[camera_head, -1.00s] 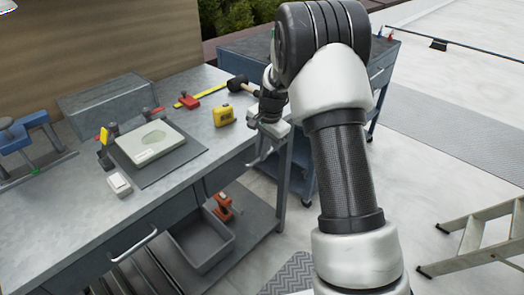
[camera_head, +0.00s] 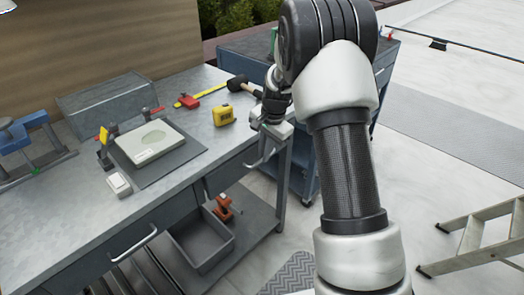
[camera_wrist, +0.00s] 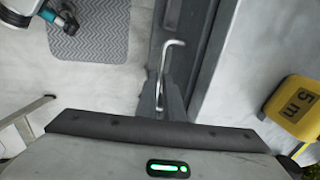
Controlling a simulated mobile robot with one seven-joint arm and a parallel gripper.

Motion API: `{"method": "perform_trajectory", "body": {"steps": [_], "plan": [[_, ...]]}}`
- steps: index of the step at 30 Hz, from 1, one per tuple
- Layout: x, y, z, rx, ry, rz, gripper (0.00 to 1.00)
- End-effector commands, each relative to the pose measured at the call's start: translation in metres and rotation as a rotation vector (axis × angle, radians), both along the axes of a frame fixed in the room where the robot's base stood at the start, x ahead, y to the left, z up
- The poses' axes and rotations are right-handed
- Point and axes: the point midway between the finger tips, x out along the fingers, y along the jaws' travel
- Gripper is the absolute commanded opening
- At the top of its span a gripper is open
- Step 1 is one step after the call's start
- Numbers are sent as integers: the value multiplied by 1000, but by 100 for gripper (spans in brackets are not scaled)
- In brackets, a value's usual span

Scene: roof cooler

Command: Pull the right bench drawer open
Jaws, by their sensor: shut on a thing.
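The right bench drawer (camera_head: 228,174) is a dark front under the right end of the workbench top, partly hidden by my arm and gripper. Its pale bar handle (camera_head: 256,162) shows below my gripper (camera_head: 270,128) in the head view. In the wrist view the metal handle (camera_wrist: 175,43) runs down between the two dark fingers of my gripper (camera_wrist: 164,82), which are shut on it. The drawer front (camera_wrist: 185,50) lies alongside the bench top edge there. I see no clear gap showing the drawer's inside.
The grey workbench (camera_head: 95,215) carries a yellow tape measure (camera_head: 223,116), a mallet (camera_head: 240,84) and a plate on a dark mat (camera_head: 180,160). A grey bin (camera_head: 203,240) and an orange tool (camera_head: 223,207) sit below. A stepladder (camera_head: 475,235) stands right; the floor between is clear.

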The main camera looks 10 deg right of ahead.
Motion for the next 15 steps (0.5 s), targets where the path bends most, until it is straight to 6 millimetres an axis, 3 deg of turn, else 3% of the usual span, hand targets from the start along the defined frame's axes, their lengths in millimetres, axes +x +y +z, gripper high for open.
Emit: {"method": "perform_trajectory", "body": {"steps": [8, 15], "plan": [[-46, -34, 1, 2, 1, -6, 0], [-100, -73, 0, 2, 0, -7, 0]]}}
